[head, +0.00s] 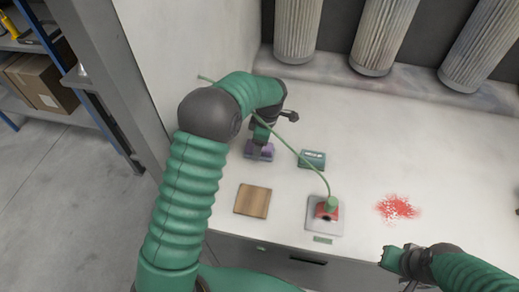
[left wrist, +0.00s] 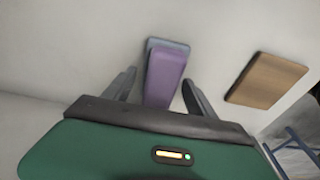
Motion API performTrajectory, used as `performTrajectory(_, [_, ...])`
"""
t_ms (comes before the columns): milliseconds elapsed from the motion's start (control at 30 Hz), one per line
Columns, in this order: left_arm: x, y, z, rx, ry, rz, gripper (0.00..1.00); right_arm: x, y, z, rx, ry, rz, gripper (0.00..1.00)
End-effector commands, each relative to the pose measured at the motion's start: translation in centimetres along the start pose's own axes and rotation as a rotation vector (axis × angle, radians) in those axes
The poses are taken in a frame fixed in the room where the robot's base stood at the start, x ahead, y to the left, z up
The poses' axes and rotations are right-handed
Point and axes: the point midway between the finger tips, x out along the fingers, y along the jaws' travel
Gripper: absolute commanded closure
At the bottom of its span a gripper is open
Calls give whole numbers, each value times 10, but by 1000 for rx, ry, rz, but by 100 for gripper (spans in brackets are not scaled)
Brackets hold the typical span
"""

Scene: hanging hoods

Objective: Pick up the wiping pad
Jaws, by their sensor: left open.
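The wiping pad, a purple block on a grey-blue base, lies on the white counter in the head view (head: 259,152). It also shows in the left wrist view (left wrist: 165,75). My left gripper (left wrist: 158,77) is open, with one dark finger on each side of the pad in that view. Whether the fingers touch it, I cannot tell. In the head view my left gripper (head: 261,137) is just above the pad and partly hides it. My right gripper (head: 391,260) is at the counter's front edge, away from the pad; its fingers are unclear.
A wooden block (head: 252,201) lies in front of the pad, and a green box (head: 313,159) to its right. A red object (head: 327,211) with a green cord sits on a grey plate. A red stain (head: 396,207) marks the counter. Ribbed cylinders (head: 384,35) hang behind.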

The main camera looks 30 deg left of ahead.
Motion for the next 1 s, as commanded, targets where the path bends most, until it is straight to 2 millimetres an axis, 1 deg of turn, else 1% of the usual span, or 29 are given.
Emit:
performTrajectory(67, [-1,0,0,0,0,0,35,0,0,0,0,0,0,100])
performTrajectory(167, [-1,0,0,0,0,0,46,0,0,0,0,0,0,100])
performTrajectory(567, [0,0,0,0,0,-1,99,0,0,0,0,0,0,100])
performTrajectory(600, [0,0,0,1,0,-1,100,0,0,0,0,0,0,100])
performTrajectory(767, [0,0,0,0,0,-2,100,0,0,0,0,0,0,100])
performTrajectory(867, [-4,0,0,1,0,-1,100,0,0,0,0,0,0,100])
performTrajectory(967, [-20,1,-2,0,0,3,100,-2,0,0,0,0,0,100])
performTrajectory(1000, [-29,1,-3,-1,-1,4,100,-3,0,-1,0,0,0,100])
